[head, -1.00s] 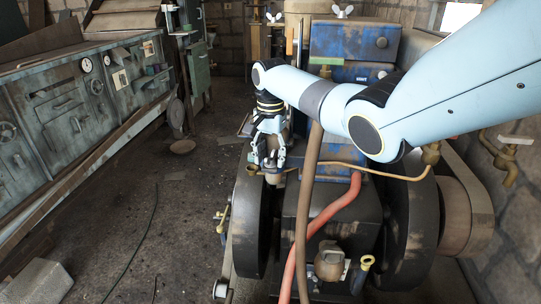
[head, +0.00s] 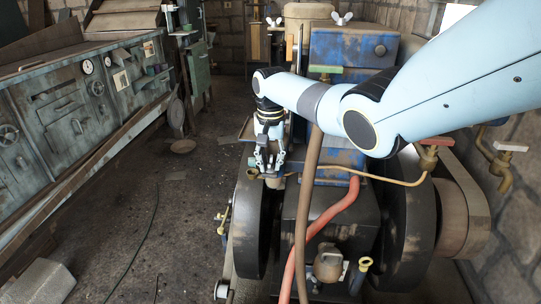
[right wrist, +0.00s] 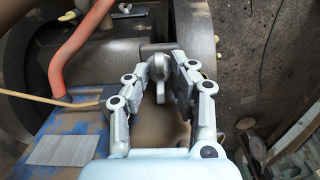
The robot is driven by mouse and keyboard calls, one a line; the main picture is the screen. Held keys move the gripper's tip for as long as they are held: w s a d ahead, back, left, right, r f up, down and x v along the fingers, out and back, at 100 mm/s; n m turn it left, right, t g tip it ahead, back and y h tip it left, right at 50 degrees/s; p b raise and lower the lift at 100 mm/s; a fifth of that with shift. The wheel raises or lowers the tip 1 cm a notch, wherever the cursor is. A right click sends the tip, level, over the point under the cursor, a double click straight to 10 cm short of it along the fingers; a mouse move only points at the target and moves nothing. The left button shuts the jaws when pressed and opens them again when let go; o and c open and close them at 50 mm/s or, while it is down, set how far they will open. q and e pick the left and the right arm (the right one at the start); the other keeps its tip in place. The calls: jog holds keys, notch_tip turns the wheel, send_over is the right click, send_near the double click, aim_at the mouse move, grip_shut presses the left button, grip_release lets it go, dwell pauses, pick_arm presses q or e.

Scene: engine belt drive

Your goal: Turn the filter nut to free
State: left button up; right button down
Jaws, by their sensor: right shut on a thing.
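My right gripper (head: 270,170) reaches down at the left side of the engine, above the big dark flywheel. In the right wrist view its two fingers (right wrist: 165,72) are closed around a grey, rounded metal piece, which I take as the filter nut (right wrist: 160,70). One lobe of the nut shows between the fingertips; the rest is hidden by the fingers. In the head view the fingers cover the nut. My left gripper is in neither view.
A red hose (head: 330,215) and a brown hose (head: 308,200) run down the engine's front. A thin copper pipe (head: 385,179) crosses near the gripper. The blue engine block (head: 350,45) stands behind. The floor (head: 120,220) to the left is mostly clear.

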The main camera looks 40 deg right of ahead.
dwell(0.3)
jog(key=c, duration=1.1)
grip_release()
jog(key=shift+c, duration=0.2)
notch_tip(320, 180, up, 12)
